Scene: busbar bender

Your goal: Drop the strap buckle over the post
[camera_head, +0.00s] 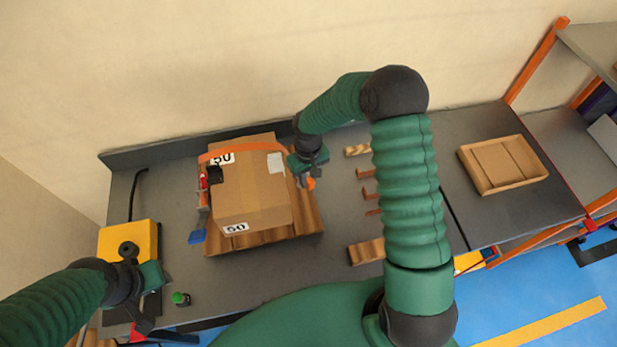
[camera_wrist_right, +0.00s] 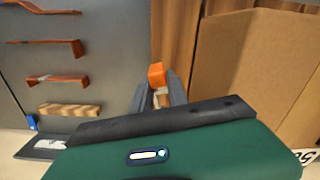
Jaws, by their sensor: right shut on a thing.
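An orange strap (camera_head: 245,147) lies across the top of a cardboard box (camera_head: 255,192). My right gripper (camera_head: 309,178) is at the box's right side, shut on an orange piece, apparently the strap's buckle end. The orange piece (camera_wrist_right: 157,75) shows between the fingertips in the right wrist view, beside the box (camera_wrist_right: 255,60). A red and metal fitting (camera_head: 203,184) stands at the box's left side with a blue part (camera_head: 197,237) below. I cannot tell which part is the post. My left gripper (camera_head: 148,312) is at the lower left; its fingers are unclear.
The box sits on a wooden pallet (camera_head: 308,220) on the grey bench. Several copper bent bars (camera_head: 367,173) and wooden blocks (camera_head: 366,252) lie to the right. A yellow machine (camera_head: 145,235) and green button (camera_head: 181,298) are left.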

